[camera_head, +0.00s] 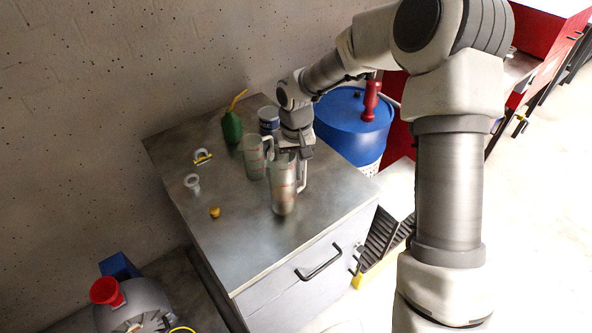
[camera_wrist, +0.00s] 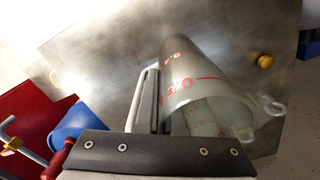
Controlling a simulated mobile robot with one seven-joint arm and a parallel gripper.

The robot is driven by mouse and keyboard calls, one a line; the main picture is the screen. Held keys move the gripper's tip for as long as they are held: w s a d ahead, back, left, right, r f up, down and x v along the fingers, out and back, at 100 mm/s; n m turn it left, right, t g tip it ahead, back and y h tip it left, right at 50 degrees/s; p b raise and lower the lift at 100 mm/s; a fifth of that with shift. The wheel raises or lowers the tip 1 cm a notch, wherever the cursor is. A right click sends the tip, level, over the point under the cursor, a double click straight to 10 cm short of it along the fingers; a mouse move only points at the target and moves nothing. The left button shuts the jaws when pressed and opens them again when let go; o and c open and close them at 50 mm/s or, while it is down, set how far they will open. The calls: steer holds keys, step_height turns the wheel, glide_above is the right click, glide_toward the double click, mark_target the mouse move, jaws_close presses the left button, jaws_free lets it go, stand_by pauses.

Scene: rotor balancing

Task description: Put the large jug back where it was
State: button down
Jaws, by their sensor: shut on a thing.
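The large jug (camera_head: 284,192) is clear with red markings and a handle on its right side. It is upright over the grey cabinet top, right of the middle; I cannot tell whether its base touches. My gripper (camera_head: 292,150) comes from above and is shut on the jug near its upper part. In the wrist view the jug (camera_wrist: 205,82) fills the middle, beside the gripper's fingers (camera_wrist: 150,98). The exact place of the grip is partly hidden. A smaller clear jug (camera_head: 253,160) with red marks stands close behind and left of it.
The cabinet top (camera_head: 235,245) is clear at the front. A green bottle (camera_head: 232,128), a white-and-blue tub (camera_head: 268,118), a white ring-like item (camera_head: 192,182), a yellow-marked item (camera_head: 202,157) and a yellow cap (camera_head: 215,212) stand on it. A blue drum (camera_head: 350,125) is beyond the right edge.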

steer(key=c, duration=1)
jaws_free()
